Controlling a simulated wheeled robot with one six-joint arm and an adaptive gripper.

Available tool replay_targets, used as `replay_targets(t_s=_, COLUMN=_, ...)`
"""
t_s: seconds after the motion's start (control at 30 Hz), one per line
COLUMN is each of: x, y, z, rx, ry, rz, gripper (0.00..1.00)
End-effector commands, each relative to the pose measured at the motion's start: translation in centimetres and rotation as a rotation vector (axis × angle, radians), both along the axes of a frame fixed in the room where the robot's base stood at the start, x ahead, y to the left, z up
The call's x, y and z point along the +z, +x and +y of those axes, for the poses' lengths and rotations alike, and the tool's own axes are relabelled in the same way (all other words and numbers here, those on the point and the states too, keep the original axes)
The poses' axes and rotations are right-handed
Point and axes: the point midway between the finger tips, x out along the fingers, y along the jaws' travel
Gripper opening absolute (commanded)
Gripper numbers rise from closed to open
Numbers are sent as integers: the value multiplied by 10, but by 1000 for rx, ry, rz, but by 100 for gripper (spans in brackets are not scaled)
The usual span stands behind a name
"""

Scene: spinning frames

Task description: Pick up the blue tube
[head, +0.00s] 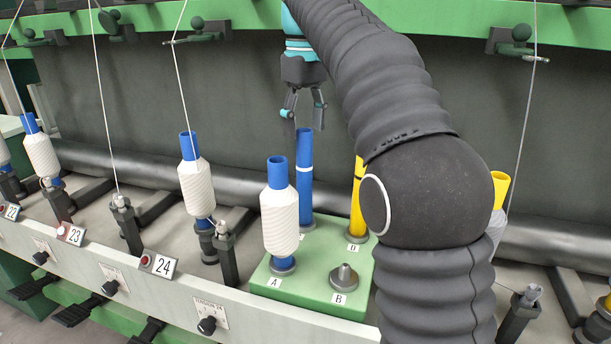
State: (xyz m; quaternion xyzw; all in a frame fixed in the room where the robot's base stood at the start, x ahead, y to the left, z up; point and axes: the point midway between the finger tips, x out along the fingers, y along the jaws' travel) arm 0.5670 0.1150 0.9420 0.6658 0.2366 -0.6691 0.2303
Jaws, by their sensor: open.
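A bare blue tube (305,150) with a white band stands upright on a post at the back of the green block (310,303). My gripper (304,113) is open and empty, pointing down at the blue tube's top; I cannot tell whether a finger touches it. Another blue tube (277,166), wound with white yarn, stands at the block's front left on the post marked A. Two more yarn-wound blue tubes, one on the left (190,147) and one at the far left (30,124), stand on the machine.
A yellow tube (357,200) stands at the block's back right, partly hidden by my arm. The front post marked B (344,277) is empty. Another yellow tube (499,190) stands at right. Thin threads hang from the green rail (230,17).

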Motion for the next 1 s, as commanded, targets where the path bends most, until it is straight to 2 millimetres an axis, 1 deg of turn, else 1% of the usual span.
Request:
replay_targets(t_s=0.17, x=-9, y=-2, z=0, rx=0, ry=1, rz=-1, gripper=62)
replay_targets(t_s=0.4, x=-41, y=-9, z=0, rx=-3, ry=-1, rz=1, gripper=62)
replay_targets(t_s=0.5, x=-51, y=-8, z=-1, rx=-6, ry=1, rz=-1, gripper=62)
replay_targets(t_s=0.6, x=-55, y=-8, z=-1, rx=-7, ry=1, rz=-2, gripper=62)
replay_targets(t_s=0.83, x=-55, y=-8, z=-1, rx=-7, ry=1, rz=-2, gripper=62)
replay_targets(t_s=0.87, x=-55, y=-8, z=-1, rx=-7, ry=1, rz=-2, gripper=55)
replay_targets(t_s=0.9, x=-55, y=-8, z=-1, rx=-7, ry=1, rz=-2, gripper=45)
replay_targets(t_s=0.97, x=-55, y=-8, z=-1, rx=-7, ry=1, rz=-2, gripper=30)
replay_targets(t_s=1.0, x=-55, y=-8, z=-1, rx=-7, ry=1, rz=-2, gripper=20)
